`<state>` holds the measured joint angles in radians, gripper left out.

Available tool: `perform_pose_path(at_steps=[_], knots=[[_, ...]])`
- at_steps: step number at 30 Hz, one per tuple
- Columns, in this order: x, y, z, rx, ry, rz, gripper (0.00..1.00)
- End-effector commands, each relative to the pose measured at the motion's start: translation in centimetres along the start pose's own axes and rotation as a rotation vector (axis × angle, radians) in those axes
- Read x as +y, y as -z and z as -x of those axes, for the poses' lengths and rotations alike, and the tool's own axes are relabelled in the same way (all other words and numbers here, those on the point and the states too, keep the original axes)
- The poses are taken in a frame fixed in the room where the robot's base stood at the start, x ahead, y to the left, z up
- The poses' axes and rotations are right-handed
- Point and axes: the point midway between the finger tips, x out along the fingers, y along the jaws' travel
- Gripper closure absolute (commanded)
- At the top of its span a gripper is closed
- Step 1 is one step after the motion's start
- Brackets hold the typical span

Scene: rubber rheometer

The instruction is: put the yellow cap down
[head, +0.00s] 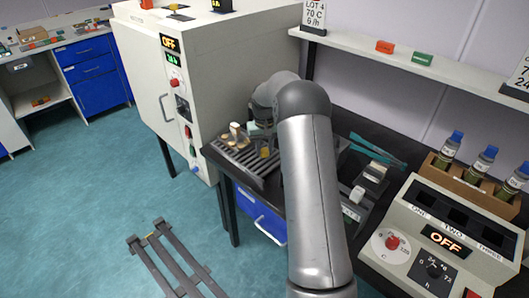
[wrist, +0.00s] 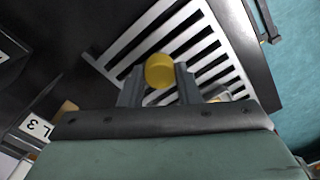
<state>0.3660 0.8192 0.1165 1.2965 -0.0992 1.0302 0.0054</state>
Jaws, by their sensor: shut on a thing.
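The yellow cap (wrist: 160,71) sits between the two fingertips of my gripper (wrist: 158,82) in the wrist view. My gripper is shut on it. In the head view the cap (head: 265,152) is a small yellow spot below my wrist, at the right part of a grey slatted rack (head: 237,154). The rack's pale bars (wrist: 205,52) lie beneath the cap in the wrist view. I cannot tell whether the cap touches the bars. My arm hides part of the bench behind the gripper.
Small tan pieces (head: 235,132) stand on the rack's left part. A large oven cabinet (head: 150,75) rises left of the rack. A heater block marked OFF (head: 440,240) and capped bottles (head: 482,162) stand at right. Blue-green tongs (head: 378,150) lie behind my arm.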

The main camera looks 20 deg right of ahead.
Motion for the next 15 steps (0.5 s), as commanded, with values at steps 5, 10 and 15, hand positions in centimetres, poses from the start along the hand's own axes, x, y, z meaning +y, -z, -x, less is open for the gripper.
perform_pose_path(at_steps=[5,10,15], knots=[[0.0,-0.1,-2.2,-0.003,0.001,0.000,0.93],[0.0,0.0,-2.2,-0.001,0.000,0.000,0.93],[0.0,0.0,-2.7,-0.001,0.000,0.000,0.93]])
